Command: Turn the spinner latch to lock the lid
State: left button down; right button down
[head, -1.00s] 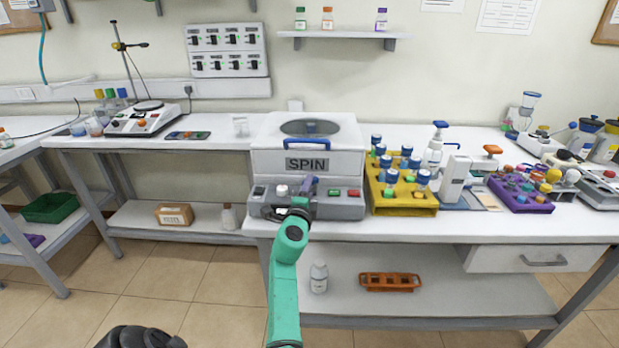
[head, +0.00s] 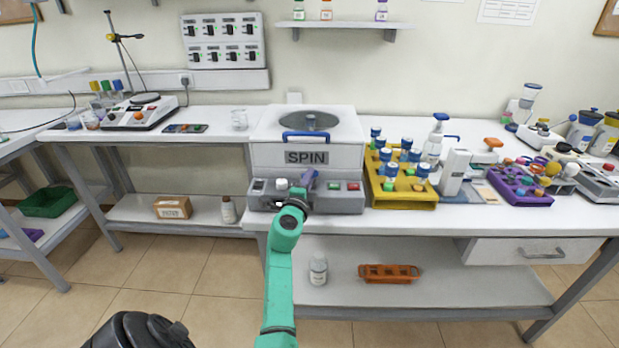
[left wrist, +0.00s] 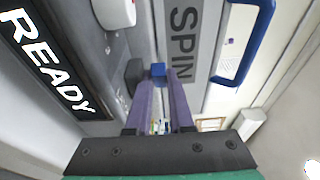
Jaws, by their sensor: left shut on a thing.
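The white centrifuge-like spinner (head: 262,157), marked SPIN, stands on the bench in the head view. Its lid (head: 346,124) looks down, with a dark round window and a blue handle (head: 305,136) at the front. My left gripper (head: 309,179) is at the front of the spinner, just above the grey control panel and below the SPIN label. In the left wrist view its purple fingers (left wrist: 163,82) are close together on a small blue-tipped latch (left wrist: 158,70) beside a dark grey block. The fingers hide much of the latch. My right gripper is not in view.
The panel has a white knob (head: 281,184), green and red buttons, and a READY display (left wrist: 45,62). A yellow rack (head: 402,198) of capped vials stands close on the right.

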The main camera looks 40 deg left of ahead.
pick_arm(q)
jog(key=shift+a+r+m+t+h+p, duration=0.2)
jog(key=shift+m+t+h+p, duration=0.2)
jog(key=shift+m+h, duration=0.3)
jog(key=shift+s+m+h, duration=0.1)
jog(key=shift+m+h, duration=0.2)
jog(key=shift+h, duration=0.3)
jog(key=h, duration=0.1)
jog(key=m+h, duration=0.1)
jog(key=m+t+h+b, duration=0.1)
jog(key=shift+a+f+h, duration=0.1)
jog(key=shift+a+h, duration=0.15)
jog(key=shift+h, duration=0.05)
jog(key=shift+m+h, duration=0.5)
jog(key=shift+h, duration=0.1)
jog(key=shift+r+h, duration=0.2)
jog(key=shift+h, duration=0.2)
jog(key=c, duration=1)
grip_release()
jog(key=shift+o, duration=1)
jog(key=shift+a+f, duration=0.1)
jog(key=shift+f, duration=0.2)
